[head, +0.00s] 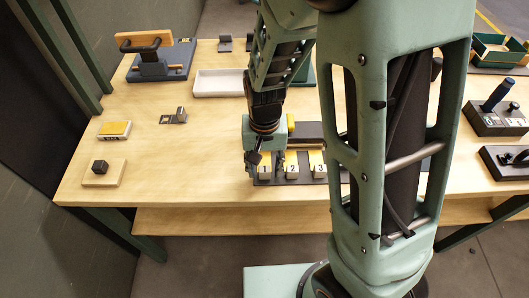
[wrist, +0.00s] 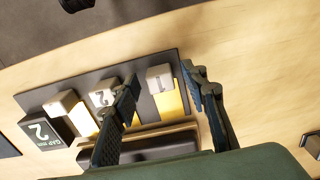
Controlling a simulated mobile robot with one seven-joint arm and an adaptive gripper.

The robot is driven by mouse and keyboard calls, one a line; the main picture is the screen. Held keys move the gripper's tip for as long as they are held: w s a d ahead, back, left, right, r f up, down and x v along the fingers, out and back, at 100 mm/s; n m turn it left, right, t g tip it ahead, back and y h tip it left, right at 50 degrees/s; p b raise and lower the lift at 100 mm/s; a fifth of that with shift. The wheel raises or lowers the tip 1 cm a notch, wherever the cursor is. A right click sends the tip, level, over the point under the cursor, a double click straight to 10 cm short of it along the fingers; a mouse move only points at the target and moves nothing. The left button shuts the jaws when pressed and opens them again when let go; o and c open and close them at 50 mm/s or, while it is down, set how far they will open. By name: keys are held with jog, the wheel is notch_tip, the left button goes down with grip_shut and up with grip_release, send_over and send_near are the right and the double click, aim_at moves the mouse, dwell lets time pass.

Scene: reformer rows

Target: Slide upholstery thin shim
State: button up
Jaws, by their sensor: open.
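A dark rack (wrist: 177,62) holds yellow shims with grey numbered end blocks. The shim with block 1 (wrist: 159,80) shows its yellow strip. The shim with block 2 (wrist: 102,94) is beside it, and a third block (wrist: 62,103) lies farther left. In the head view, blocks 1 (head: 265,170), 2 (head: 292,169) and 3 (head: 319,169) sit along the rack's front. My gripper (wrist: 160,85) is open. In the wrist view its fingers appear either side of block 1, one overlapping block 2's edge. I cannot tell whether they touch. In the head view my gripper (head: 257,162) is at block 1.
A dark "GAP mm 2" sign (wrist: 45,130) stands by the third block. A white tray (head: 219,83), a clamp-like fixture (head: 163,68), a yellow-topped block (head: 115,129) and a small cube on a board (head: 103,176) are on the left. Bare tabletop lies left of the rack.

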notch_tip(320, 180, up, 11)
jog(key=shift+f, duration=0.2)
dwell(0.5)
